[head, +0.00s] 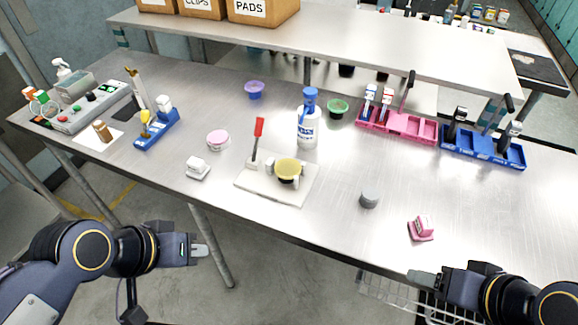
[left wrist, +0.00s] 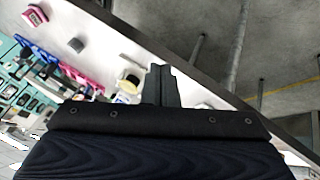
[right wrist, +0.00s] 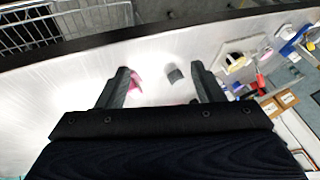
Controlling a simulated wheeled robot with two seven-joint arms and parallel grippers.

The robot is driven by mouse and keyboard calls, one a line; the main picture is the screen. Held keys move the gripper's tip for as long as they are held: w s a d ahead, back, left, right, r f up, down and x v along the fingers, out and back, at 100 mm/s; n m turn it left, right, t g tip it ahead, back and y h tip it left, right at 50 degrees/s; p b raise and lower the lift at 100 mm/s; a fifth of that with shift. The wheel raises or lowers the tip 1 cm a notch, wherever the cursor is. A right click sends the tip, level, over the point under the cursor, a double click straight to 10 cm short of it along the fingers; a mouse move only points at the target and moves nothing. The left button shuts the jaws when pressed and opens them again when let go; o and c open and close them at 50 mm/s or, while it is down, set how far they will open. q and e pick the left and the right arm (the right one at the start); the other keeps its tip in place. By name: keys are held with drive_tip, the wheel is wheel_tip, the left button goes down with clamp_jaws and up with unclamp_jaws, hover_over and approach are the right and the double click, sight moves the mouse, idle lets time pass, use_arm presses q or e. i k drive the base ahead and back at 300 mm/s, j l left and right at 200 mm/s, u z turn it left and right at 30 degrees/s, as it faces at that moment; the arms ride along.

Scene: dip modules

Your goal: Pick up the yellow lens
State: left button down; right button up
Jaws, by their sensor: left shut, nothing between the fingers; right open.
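The yellow lens (head: 288,170) is a round yellow piece with a dark rim. It sits between white holders on a pale square plate (head: 258,187) near the table's front middle. It also shows small in the left wrist view (left wrist: 131,80) and in the right wrist view (right wrist: 236,60). My left gripper (head: 204,251) is shut and empty, off the table's front edge, to the lower left of the plate. My right gripper (head: 416,277) is open and empty near the front edge, to the lower right of the lens.
A red-handled tool (head: 258,138) stands at the plate's back, with a blue-capped bottle (head: 308,125) behind. A grey cylinder (head: 369,197) and a pink block (head: 421,229) lie to the right. A white block (head: 198,168) and pink-lidded jar (head: 217,140) lie left.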

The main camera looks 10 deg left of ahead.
sight(287, 168)
drive_tip(key=j+z, duration=0.15)
drive_tip(key=z, duration=0.25)
drive_tip(key=j+z, duration=0.1)
drive_tip(key=z, duration=0.35)
drive_tip(key=j+z, duration=0.15)
drive_tip(key=z, duration=0.25)
drive_tip(key=j+z, duration=0.1)
drive_tip(key=z, duration=0.35)
drive_tip(key=k+j+z, duration=0.1)
drive_tip(key=z, duration=0.3)
drive_tip(key=k+j, duration=0.65)
drive_tip(key=j, duration=0.15)
